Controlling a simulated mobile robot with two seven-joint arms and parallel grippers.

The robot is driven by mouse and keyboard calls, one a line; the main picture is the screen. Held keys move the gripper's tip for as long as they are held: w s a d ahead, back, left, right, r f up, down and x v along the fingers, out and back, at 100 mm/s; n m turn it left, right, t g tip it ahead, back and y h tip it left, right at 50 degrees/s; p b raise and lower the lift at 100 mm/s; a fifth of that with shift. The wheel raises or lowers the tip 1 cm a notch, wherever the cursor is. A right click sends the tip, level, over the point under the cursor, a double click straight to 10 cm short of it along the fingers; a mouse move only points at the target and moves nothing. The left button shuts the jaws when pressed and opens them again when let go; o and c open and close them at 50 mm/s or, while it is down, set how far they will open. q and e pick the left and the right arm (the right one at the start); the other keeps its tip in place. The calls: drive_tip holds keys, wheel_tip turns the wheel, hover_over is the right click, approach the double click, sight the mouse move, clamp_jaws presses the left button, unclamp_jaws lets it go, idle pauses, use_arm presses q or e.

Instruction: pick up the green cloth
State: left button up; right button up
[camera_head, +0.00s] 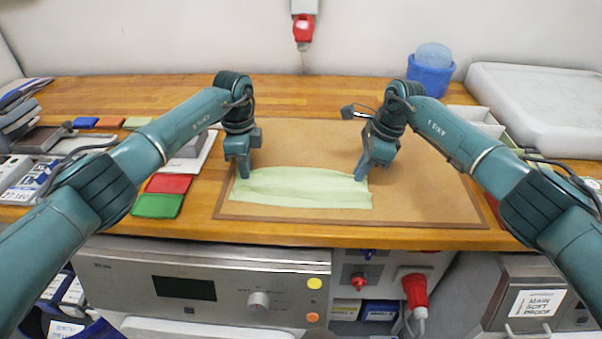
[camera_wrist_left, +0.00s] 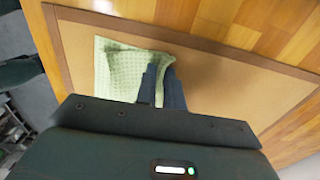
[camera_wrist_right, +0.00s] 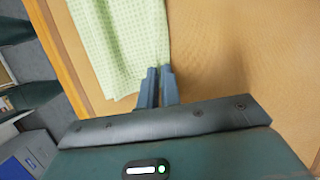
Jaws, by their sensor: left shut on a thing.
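The pale green checked cloth (camera_head: 300,188) lies spread as a wide strip along the front left of the brown mat (camera_head: 430,200). My left gripper (camera_head: 244,174) is shut on its back left corner, and the cloth also shows at the fingers in the left wrist view (camera_wrist_left: 118,72). My right gripper (camera_head: 361,176) points down at its back right corner. In the right wrist view the right fingertips (camera_wrist_right: 160,70) are close together at the edge of the cloth (camera_wrist_right: 120,40). I cannot tell whether cloth is between them.
Red (camera_head: 168,184) and green (camera_head: 158,206) folded pieces lie left of the mat. A blue tub (camera_head: 430,76) and a large white case (camera_head: 535,100) stand at the back right. A dark-handled tool (camera_head: 352,111) lies behind my right gripper. The mat's right side is clear.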

use_arm(q)
clamp_jaws()
use_arm(e)
drive_tip(key=shift+d, duration=0.1)
clamp_jaws()
